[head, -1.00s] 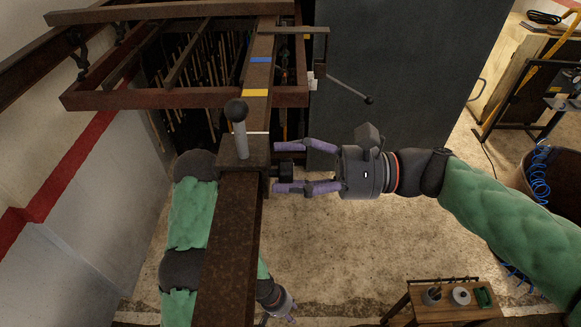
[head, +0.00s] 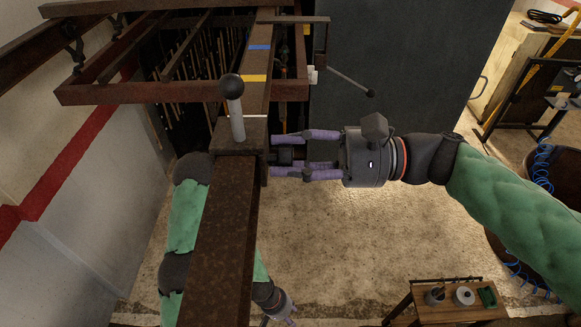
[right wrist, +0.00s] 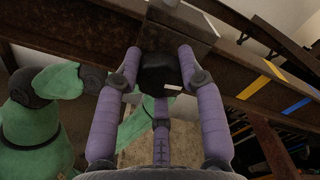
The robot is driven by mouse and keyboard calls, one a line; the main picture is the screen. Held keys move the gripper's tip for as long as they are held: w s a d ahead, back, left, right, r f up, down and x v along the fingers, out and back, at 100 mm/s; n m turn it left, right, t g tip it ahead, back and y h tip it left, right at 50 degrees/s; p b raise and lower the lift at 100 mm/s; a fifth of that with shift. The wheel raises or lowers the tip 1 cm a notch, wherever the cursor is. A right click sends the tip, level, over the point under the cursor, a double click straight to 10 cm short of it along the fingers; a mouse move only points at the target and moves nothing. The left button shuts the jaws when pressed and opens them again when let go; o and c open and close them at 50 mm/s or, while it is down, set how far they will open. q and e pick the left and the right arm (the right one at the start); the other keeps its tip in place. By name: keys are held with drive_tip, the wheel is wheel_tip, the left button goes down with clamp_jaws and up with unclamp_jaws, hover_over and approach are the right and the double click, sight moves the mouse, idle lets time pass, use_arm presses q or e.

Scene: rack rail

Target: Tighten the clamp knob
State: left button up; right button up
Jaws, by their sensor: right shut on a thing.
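The black clamp knob (head: 286,155) sticks out from the right side of the brown clamp block (head: 238,136), which sits around the rusty rail (head: 228,225). My right gripper (head: 284,157) reaches in from the right, shut on the knob with its purple fingers around it. In the right wrist view, the fingers flank the dark knob (right wrist: 158,75), with the clamp block (right wrist: 180,30) beyond. A grey lever with a black ball (head: 231,92) stands up from the block. My left gripper (head: 288,312) is low behind the rail, away from the knob; its jaws are too small to read.
Yellow (head: 253,78) and blue (head: 260,47) bands mark the rail beyond the clamp. A thin lever (head: 350,81) hangs at the upper right. A small wooden table (head: 455,312) with items stands at lower right. The floor (head: 340,245) between is clear.

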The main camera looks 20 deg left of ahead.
drive_tip(key=shift+n+b, duration=0.6)
drive_tip(key=o, duration=1.2)
drive_tip(key=shift+s, duration=0.1)
drive_tip(key=shift+c, duration=0.2)
drive_tip(key=v, duration=1.2)
